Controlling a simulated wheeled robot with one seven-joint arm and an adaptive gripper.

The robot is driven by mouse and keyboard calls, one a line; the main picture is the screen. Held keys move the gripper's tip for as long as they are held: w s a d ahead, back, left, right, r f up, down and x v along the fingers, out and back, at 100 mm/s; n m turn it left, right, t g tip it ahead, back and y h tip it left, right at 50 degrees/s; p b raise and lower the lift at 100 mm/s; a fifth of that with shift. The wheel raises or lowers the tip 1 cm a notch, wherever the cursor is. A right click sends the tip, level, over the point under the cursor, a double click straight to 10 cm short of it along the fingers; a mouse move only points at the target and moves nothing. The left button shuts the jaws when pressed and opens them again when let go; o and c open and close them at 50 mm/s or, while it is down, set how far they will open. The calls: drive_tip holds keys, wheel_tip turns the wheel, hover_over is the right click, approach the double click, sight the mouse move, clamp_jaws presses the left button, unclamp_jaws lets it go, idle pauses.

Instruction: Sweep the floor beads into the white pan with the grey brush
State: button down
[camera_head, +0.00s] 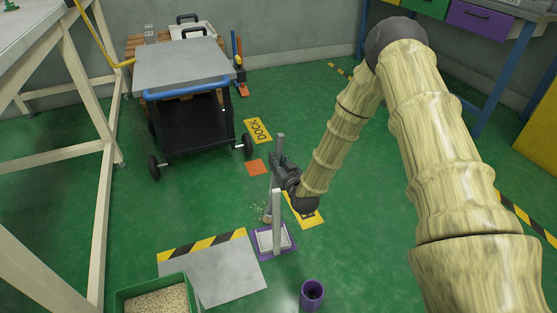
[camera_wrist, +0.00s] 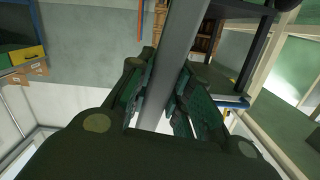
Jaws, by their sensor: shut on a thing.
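My gripper (camera_head: 279,167) is shut on the upright grey handle of the brush (camera_head: 280,146). In the wrist view the grey brush handle (camera_wrist: 174,65) runs between the two dark fingers (camera_wrist: 163,95). The brush's bristle end (camera_head: 267,216) is low, near the floor, just behind and left of the pan; whether it touches the floor I cannot tell. The white pan (camera_head: 265,242) lies on a purple-edged base, with a pale upright post in front of my gripper. Small pale floor beads (camera_head: 257,208) are scattered left of the bristles. My arm and the post hide part of this area.
A grey plate with a hazard stripe (camera_head: 215,275) lies left of the pan. A green bin of beads (camera_head: 118,303) and a purple cup (camera_head: 312,294) stand in front. A black cart (camera_head: 184,75) stands at the back left.

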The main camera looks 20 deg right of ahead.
drive_tip(key=w, duration=0.4)
drive_tip(key=shift+a+r, duration=0.1)
idle(0.5)
drive_tip(key=shift+w, duration=2)
drive_tip(key=shift+w+a, duration=0.1)
drive_tip(key=shift+w, duration=0.05)
drive_tip(key=w, duration=0.2)
drive_tip(key=shift+w, duration=0.3)
drive_tip(key=shift+a, duration=0.15)
